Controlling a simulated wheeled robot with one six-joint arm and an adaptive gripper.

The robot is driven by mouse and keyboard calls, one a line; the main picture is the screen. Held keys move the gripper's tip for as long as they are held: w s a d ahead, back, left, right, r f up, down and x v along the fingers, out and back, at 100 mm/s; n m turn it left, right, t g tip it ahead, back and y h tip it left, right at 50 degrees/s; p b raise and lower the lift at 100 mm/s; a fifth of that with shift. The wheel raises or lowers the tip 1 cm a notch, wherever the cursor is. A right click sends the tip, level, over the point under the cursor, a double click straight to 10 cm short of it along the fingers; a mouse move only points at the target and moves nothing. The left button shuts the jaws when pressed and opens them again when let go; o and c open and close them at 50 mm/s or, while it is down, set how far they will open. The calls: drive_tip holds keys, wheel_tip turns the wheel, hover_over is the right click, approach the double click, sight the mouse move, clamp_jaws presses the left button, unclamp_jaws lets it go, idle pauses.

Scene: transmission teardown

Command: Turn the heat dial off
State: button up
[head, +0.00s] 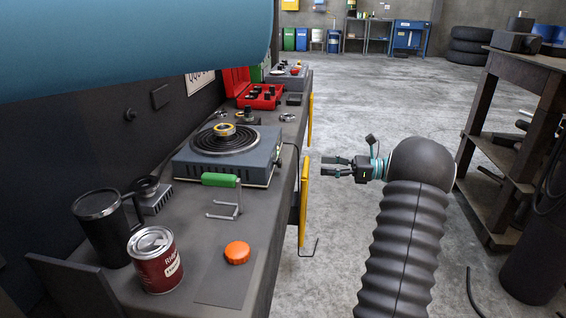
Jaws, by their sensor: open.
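A blue-grey hot plate (183,169) with a black coil burner stands on the dark workbench, left of centre. A brass-coloured ring (224,129) rests on the coil. A small dark knob, apparently the heat dial (277,158), shows on the hot plate's right-hand side; its setting is too small to read. My gripper (324,167) is open and empty. It points left, to the right of the bench edge and apart from the hot plate and dial.
A green-handled wire tool (221,180), an orange cap (237,252), a red can (155,261) and a black mug (103,228) stand nearer on the bench. An open red case (238,80) lies farther back. Yellow bars line the bench edge.

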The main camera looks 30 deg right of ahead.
sight(277, 163)
drive_tip(key=x, duration=1.3)
drive_tip(key=shift+w+a, duration=0.2)
drive_tip(key=shift+c, duration=0.3)
clamp_jaws()
